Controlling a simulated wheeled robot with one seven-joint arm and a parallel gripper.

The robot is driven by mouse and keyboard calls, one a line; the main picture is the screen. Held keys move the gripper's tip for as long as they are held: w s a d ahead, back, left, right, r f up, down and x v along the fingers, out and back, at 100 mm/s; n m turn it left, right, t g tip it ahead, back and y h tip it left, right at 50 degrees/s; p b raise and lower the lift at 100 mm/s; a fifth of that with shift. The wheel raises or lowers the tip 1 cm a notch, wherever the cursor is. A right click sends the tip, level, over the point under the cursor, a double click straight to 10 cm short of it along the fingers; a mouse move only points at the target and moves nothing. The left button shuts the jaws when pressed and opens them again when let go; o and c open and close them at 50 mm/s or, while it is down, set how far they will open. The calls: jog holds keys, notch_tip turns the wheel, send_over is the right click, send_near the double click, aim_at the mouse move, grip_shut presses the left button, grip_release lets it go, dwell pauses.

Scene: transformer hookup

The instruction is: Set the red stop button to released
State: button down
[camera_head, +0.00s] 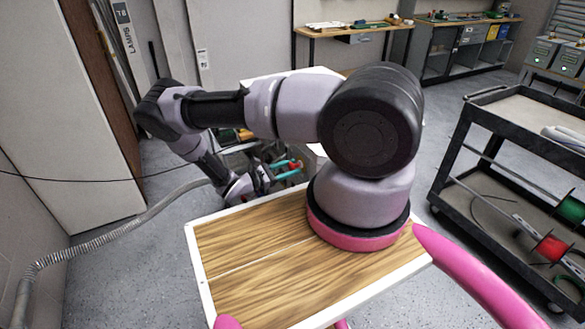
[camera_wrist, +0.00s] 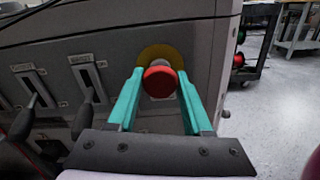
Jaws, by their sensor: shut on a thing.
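The red stop button (camera_wrist: 159,82) is a round red knob in front of a yellow disc (camera_wrist: 154,54) on the side of a grey cabinet (camera_wrist: 60,45). My gripper (camera_wrist: 160,88) has teal fingers, one on each side of the red knob, and is shut on it. In the head view, the red button (camera_head: 297,164) shows small between the teal fingers of my gripper (camera_head: 288,168), beyond my wooden-topped base. Whether the button is pressed in or released is hard to tell from these frames.
Two black lever switches (camera_wrist: 92,80) in slotted plates are left of the button. A black cart (camera_head: 480,150) with cable spools stands at right. A grey hose (camera_head: 110,238) and a thin black cable (camera_head: 75,178) run at left. Workbenches (camera_head: 350,30) stand behind.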

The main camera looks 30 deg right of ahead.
jog(key=shift+c, duration=1.5)
grip_release()
jog(key=shift+a, duration=0.2)
jog(key=a, duration=1)
jog(key=shift+s+a, duration=0.2)
jog(key=shift+a, duration=0.2)
notch_tip(320, 180, up, 33)
jog(key=a+m+g+y, duration=0.3)
jog(key=m+g+y, duration=0.1)
jog(key=m+y, duration=0.85)
jog(key=s+r+m+t+y, duration=0.3)
jog(key=s+r, duration=0.6)
jog(key=r, duration=0.3)
jog(key=s+d+r+m+t+y, duration=0.1)
jog(key=s+r+m+t+y, duration=0.3)
jog(key=s+r+t, duration=0.3)
jog(key=s+r+m, duration=0.1)
jog(key=s+r, duration=0.2)
jog(key=r, duration=0.2)
jog(key=shift+d+r+t, duration=0.25)
jog(key=shift+r+t, duration=0.05)
